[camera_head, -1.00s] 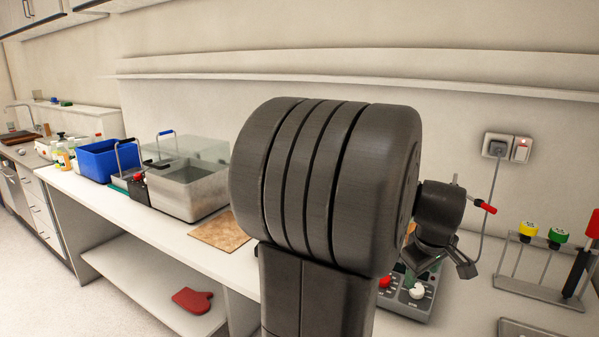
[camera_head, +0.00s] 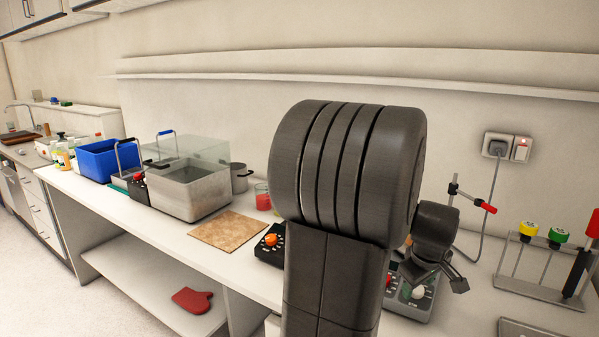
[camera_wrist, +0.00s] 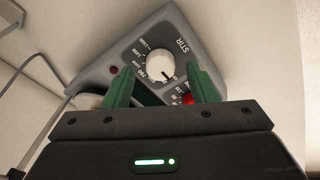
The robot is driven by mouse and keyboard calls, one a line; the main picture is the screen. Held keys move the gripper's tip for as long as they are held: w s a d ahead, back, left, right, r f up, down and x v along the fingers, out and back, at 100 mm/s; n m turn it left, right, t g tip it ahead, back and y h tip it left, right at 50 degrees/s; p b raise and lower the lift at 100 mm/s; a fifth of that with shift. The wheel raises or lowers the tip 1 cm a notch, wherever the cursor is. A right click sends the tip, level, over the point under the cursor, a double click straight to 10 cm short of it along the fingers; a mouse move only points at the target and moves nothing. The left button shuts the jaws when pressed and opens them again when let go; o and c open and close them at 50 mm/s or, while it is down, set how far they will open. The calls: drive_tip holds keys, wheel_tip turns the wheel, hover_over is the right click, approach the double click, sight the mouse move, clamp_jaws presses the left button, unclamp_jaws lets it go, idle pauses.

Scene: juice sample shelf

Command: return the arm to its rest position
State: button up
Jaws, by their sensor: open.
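My gripper (camera_wrist: 162,88) shows in the wrist view with its two green fingers apart and nothing between them. Beyond the fingers is a grey stirrer (camera_wrist: 125,48) with a white knob marked STIR and a red knob partly behind the right finger. In the head view my gripper (camera_head: 432,277) hangs over the stirrer (camera_head: 410,306), at the right of my large dark arm link. My arm hides part of the stirrer and the bench behind it.
A red beaker (camera_head: 262,197), a pot (camera_head: 239,177) and a dark device with an orange knob (camera_head: 270,243) stand left of my arm. A brown board (camera_head: 227,230) lies nearby. A water bath (camera_head: 187,190) and blue bin (camera_head: 98,160) stand farther left. A rack (camera_head: 540,292) stands right.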

drive_tip(key=shift+x, duration=0.75)
drive_tip(key=shift+s+a+r+m, duration=0.1)
drive_tip(key=shift+r+m, duration=0.05)
drive_tip(key=shift+m, duration=1.05)
drive_tip(key=m, duration=0.3)
drive_tip(key=shift+m+p, duration=0.3)
drive_tip(key=m, duration=0.6)
drive_tip(key=shift+h, duration=0.4)
drive_tip(key=v, duration=0.6)
drive_tip(key=shift+r, duration=0.2)
drive_tip(key=shift+a, duration=0.1)
